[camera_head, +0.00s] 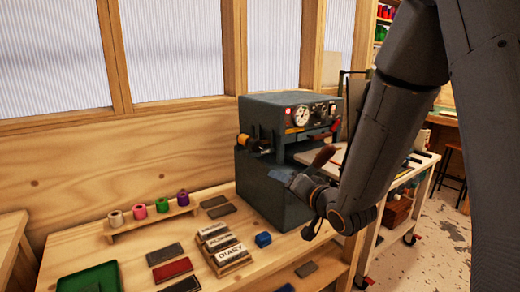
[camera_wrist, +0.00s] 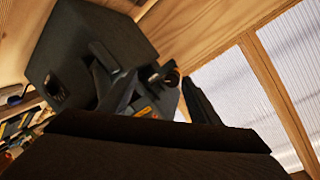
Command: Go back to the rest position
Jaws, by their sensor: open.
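My gripper (camera_head: 311,212) is at the end of my dark arm, which reaches in from the upper right in the head view. It hangs in front of the lower right part of a grey-blue stamping machine (camera_head: 262,190). The jaws are open, and I see nothing held between them. In the wrist view the dark gripper body fills the bottom, and the machine (camera_wrist: 85,45) appears tilted beyond it. An orange-gold roll (camera_head: 244,141) sits on the machine's left side. My arm hides part of the machine's right side.
A wooden rack (camera_head: 150,221) on the workbench (camera_head: 75,245) holds several coloured foil rolls. A wooden block set with a DIARY label (camera_head: 229,279), a blue block (camera_head: 263,240), dark and red slabs and a green tray (camera_head: 90,277) lie nearby. A white wheeled cart (camera_head: 408,178) stands right.

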